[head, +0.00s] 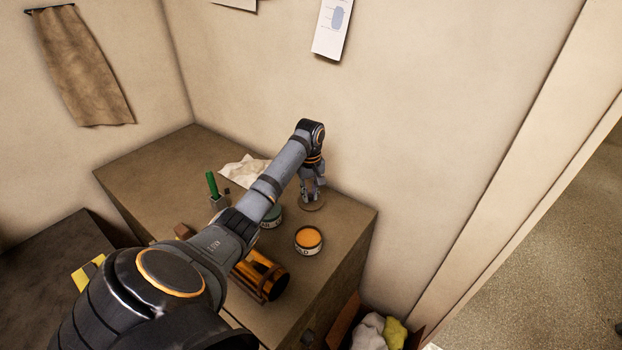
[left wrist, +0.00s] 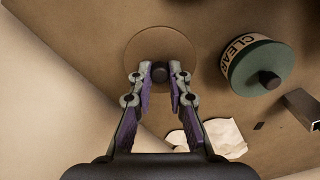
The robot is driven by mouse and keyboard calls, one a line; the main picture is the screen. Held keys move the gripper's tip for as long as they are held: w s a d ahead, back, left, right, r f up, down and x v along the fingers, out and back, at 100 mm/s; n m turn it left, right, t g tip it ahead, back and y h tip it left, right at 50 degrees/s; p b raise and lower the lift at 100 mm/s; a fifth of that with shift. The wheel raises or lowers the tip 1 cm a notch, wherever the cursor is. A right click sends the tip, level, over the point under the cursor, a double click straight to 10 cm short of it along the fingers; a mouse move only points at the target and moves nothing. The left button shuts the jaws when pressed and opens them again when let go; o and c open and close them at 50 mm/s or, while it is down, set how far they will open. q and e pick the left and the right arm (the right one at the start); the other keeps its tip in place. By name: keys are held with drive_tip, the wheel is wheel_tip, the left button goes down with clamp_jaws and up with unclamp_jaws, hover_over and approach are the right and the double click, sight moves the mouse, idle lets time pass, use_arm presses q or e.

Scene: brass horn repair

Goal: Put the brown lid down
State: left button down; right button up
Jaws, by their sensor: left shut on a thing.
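The brown lid (head: 312,205) is a flat round disc near the back right of the bench top. In the left wrist view the lid (left wrist: 137,48) has a dark knob (left wrist: 160,71). My left gripper (left wrist: 160,74) is shut on that knob, with a finger on each side. In the head view my left gripper (head: 313,195) points down over the lid and partly hides it. The lid is at or just above the bench; I cannot tell whether it touches. An open tin with orange contents (head: 308,238) stands just in front of it. My right gripper is not in view.
A tin labelled CLEAR (left wrist: 238,56) with a green lid stands close by. A white cloth (head: 240,171), a green-handled tool (head: 212,184) and a brass-coloured cylinder (head: 263,275) are on the bench (head: 352,225). The wall is close behind. Rags (head: 370,332) lie in a box below.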

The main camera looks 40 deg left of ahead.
sight(311, 200)
use_arm(q)
drive_tip(key=shift+w+a+f, duration=0.2)
drive_tip(key=shift+w+f, duration=0.15)
drive_tip(key=shift+w+a+f, duration=0.25)
drive_tip(key=shift+f, duration=0.3)
wheel_tip(311, 200, down, 2)
drive_tip(key=shift+f+p, duration=0.15)
drive_tip(key=shift+p, duration=1)
drive_tip(key=shift+w+f, duration=0.1)
drive_tip(key=shift+f, duration=0.4)
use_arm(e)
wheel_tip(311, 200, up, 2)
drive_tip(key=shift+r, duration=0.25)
use_arm(q)
drive_tip(key=c, duration=1.3)
unclamp_jaws()
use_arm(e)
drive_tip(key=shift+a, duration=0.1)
